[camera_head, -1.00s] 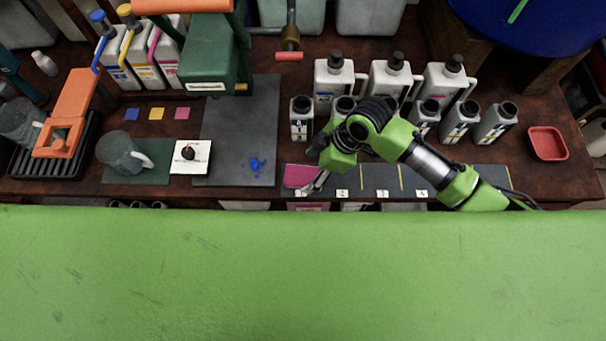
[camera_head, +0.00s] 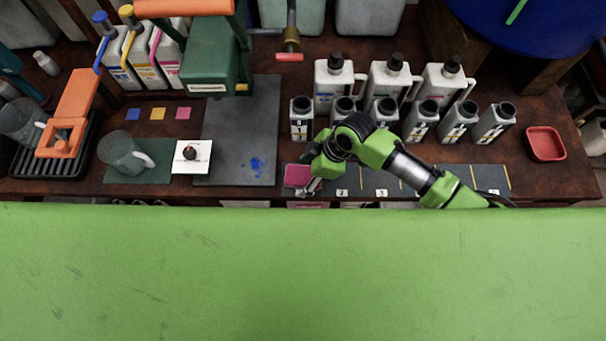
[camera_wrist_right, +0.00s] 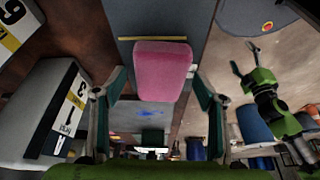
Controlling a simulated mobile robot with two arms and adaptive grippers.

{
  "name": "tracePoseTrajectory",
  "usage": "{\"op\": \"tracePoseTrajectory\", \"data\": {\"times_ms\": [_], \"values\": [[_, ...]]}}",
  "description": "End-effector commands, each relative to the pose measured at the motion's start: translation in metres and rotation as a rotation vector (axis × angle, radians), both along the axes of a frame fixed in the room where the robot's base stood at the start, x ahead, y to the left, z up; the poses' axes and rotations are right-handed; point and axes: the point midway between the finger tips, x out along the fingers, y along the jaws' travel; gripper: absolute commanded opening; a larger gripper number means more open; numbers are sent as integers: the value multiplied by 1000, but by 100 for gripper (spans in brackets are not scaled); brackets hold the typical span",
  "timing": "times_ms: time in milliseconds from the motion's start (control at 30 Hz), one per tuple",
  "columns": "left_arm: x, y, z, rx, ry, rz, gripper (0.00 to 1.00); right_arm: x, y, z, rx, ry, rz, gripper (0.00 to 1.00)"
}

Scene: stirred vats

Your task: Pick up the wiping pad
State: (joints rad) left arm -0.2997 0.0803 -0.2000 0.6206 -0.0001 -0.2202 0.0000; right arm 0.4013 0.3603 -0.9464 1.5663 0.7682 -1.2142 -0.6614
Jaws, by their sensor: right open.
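The wiping pad is a pink block (camera_head: 297,175) lying at the left end of the dark numbered strip, near the table's front edge. In the right wrist view the pad (camera_wrist_right: 162,72) is centred ahead, between the lines of the two fingers. My right gripper (camera_head: 309,187) is at the pad's front right corner in the head view. Its fingers (camera_wrist_right: 160,88) are open, with a gap on each side of the pad; I cannot tell whether the tips reach past it. A green arm (camera_wrist_right: 265,90), apparently my left one, shows small at the right of the wrist view; its jaws are unclear.
Several grey bottles (camera_head: 420,120) stand behind my right arm. A red tray (camera_head: 546,144) is at the right. A dark grey mat (camera_head: 240,130) with a blue stain (camera_head: 258,164) lies left of the pad.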

Motion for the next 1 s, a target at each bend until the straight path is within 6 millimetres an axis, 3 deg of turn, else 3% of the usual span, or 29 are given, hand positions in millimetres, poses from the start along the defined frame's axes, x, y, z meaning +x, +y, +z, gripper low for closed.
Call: {"op": "tracePoseTrajectory", "data": {"times_ms": [367, 400, 533, 1000], "values": [[0, 0, 0, 0, 0, -1, 68, 0, 0, -2, 0, 1, 0, 65], [0, 0, 0, 0, 0, -1, 68, 0, 0, -2, 0, 1, 0, 62], [0, 0, 0, 0, 0, -1, 68, 0, 0, -2, 0, 1, 0, 30], [0, 0, -1, 0, 1, -1, 68, -1, -1, 1, -2, 1, 0, 30]]}}
